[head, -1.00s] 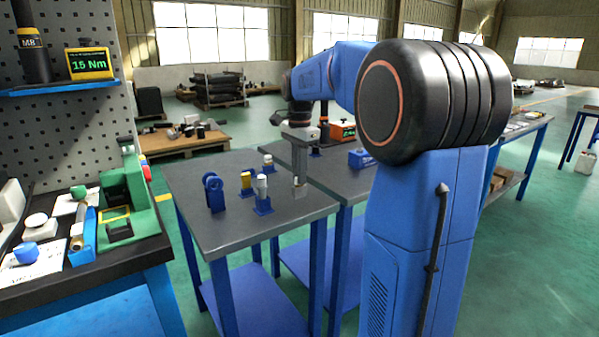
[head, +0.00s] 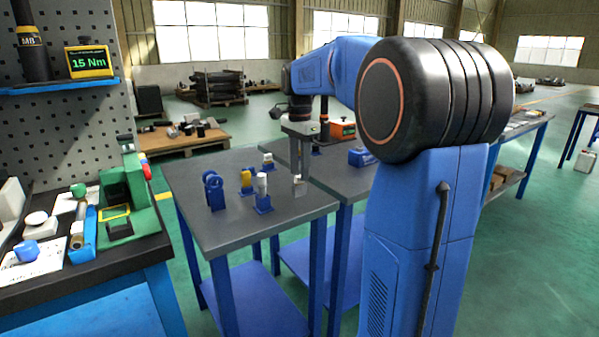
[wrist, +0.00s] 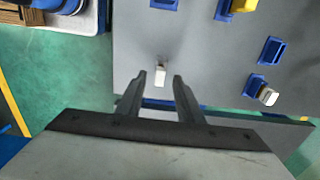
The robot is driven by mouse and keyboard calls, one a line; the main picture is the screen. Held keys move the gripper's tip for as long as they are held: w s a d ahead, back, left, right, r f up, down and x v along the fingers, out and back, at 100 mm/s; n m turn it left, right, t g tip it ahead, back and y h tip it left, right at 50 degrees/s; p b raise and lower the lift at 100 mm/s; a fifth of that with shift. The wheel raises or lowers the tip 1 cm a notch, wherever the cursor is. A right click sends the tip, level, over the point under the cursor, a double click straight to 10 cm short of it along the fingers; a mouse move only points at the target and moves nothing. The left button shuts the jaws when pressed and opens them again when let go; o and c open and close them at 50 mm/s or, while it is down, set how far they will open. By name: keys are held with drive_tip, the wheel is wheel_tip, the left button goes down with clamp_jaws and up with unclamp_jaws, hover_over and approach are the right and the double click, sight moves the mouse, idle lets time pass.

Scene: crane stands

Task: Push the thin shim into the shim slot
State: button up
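A blue box (head: 361,157) lies on the right. A cluttered bench (head: 95,262) is at far left. The table's front is clear.

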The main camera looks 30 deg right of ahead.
drive_tip(key=shift+r, duration=1.75)
wheel_tip(320, 180, up, 17)
drive_tip(key=shift+r, duration=0.2)
drive_tip(key=s+a+f+n+t, duration=0.1)
drive_tip(key=s+a+f+n, duration=0.4)
drive_tip(key=s+f, duration=0.5)
drive_tip(key=s+a+f+n+t, duration=0.2)
drive_tip(key=s+a+f+n, duration=0.3)
drive_tip(key=s+f, duration=0.5)
drive_tip(key=s+a+f+n+t, duration=0.1)
drive_tip(key=s+a+f+n, duration=0.4)
drive_tip(key=s+f, duration=0.5)
wheel_tip(320, 180, down, 4)
drive_tip(key=n, duration=0.2)
drive_tip(key=shift+s+a+f+n+t, duration=0.15)
drive_tip(key=shift+a+n+t, duration=0.15)
drive_tip(key=shift+a+t, duration=0.1)
